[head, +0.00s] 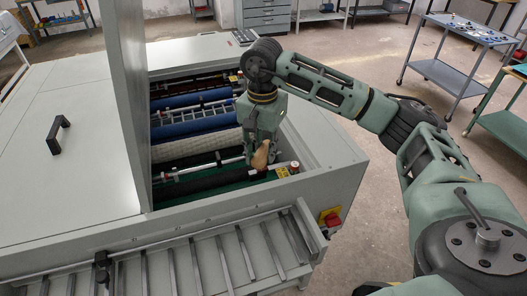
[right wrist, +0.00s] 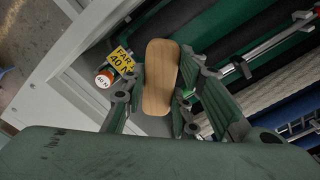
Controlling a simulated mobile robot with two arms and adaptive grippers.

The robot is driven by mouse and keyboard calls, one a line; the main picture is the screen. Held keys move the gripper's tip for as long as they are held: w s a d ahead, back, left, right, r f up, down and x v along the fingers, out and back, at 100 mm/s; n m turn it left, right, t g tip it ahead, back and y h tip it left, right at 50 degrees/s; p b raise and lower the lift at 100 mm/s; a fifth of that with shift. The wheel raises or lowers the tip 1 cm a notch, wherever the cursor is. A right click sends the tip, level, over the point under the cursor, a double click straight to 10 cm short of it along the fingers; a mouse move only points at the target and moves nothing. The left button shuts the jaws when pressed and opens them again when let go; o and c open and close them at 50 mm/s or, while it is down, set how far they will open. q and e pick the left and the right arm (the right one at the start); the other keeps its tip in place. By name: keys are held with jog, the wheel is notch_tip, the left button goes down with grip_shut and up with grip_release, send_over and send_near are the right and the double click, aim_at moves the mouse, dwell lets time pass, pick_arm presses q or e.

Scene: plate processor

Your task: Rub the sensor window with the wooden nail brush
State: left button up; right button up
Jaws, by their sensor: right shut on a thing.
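The wooden nail brush (right wrist: 161,77) is a light brown rounded block between the fingers of my right gripper (right wrist: 158,98) in the right wrist view. My right gripper is shut on it. In the head view the brush (head: 261,156) shows below my right gripper (head: 256,150), inside the open bay of the plate processor (head: 75,160), near the front right end of the rollers. I cannot make out the sensor window for certain, nor whether the brush touches anything. The brush's underside is hidden. My left gripper is not in view.
A yellow label (right wrist: 121,59) and a white-and-orange round cap (right wrist: 104,79) are close beside the brush. Blue, white and dark rollers (head: 193,123) fill the bay. A raised grey panel (head: 130,95) stands at the bay's left. A slatted rack (head: 190,262) is in front, with a red-yellow switch (head: 331,218) nearby.

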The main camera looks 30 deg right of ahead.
jog(key=shift+r, duration=0.65)
jog(key=shift+r+p, duration=0.75)
jog(key=shift+r, duration=0.35)
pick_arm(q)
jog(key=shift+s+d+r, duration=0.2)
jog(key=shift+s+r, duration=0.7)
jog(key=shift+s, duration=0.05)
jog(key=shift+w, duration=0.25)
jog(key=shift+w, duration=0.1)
